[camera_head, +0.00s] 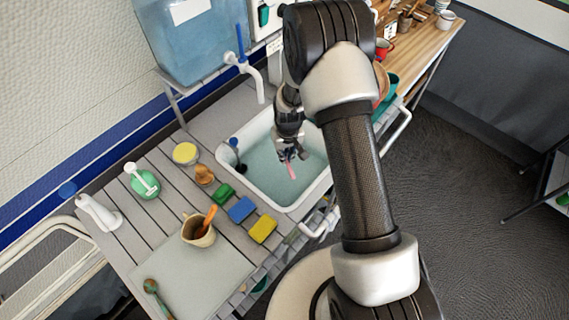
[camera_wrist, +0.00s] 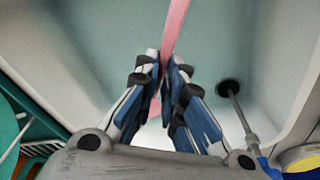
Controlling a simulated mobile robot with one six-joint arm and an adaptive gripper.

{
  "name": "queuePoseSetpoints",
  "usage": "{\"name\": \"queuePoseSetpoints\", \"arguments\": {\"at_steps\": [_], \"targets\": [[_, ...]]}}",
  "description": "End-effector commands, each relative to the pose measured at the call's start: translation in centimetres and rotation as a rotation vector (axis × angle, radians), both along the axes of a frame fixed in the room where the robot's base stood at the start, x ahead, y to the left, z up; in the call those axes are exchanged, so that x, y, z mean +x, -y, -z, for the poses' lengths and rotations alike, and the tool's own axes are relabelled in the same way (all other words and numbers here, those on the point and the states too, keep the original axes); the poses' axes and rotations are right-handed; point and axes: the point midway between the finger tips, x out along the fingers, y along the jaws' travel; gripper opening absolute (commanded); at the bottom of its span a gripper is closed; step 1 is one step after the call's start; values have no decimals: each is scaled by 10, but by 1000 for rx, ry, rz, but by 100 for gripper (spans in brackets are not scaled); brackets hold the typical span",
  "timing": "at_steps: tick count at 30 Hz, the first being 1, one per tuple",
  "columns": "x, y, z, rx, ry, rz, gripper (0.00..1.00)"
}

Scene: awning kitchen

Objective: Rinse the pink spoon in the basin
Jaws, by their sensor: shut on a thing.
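The white basin (camera_head: 277,203) is set into the slatted counter and looks to hold pale blue-green water. My gripper (camera_head: 288,157) is over the basin, pointing down into it. It is shut on the pink spoon (camera_head: 291,171), whose thin pink length points down toward the water. In the wrist view the pink spoon (camera_wrist: 173,32) runs up from between my fingertips (camera_wrist: 164,72) to the top edge. I cannot tell whether its tip is in the water. The spoon's other end is mostly hidden by the fingers.
A blue-handled plug rod (camera_head: 235,150) stands in the basin's left corner. A white tap (camera_head: 248,72) hangs behind. Green, blue (camera_head: 241,209) and yellow (camera_head: 262,229) sponges line the near left rim. A mug (camera_head: 198,231) and soap bottle (camera_head: 143,181) stand left.

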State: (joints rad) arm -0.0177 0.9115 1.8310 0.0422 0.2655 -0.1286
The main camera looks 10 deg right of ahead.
Motion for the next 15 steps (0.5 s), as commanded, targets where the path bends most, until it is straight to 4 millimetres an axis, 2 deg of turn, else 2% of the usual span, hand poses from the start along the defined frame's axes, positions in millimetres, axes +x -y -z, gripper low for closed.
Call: {"name": "queuePoseSetpoints", "arguments": {"at_steps": [15], "targets": [[0,0,-44,0,0,0,0]]}}
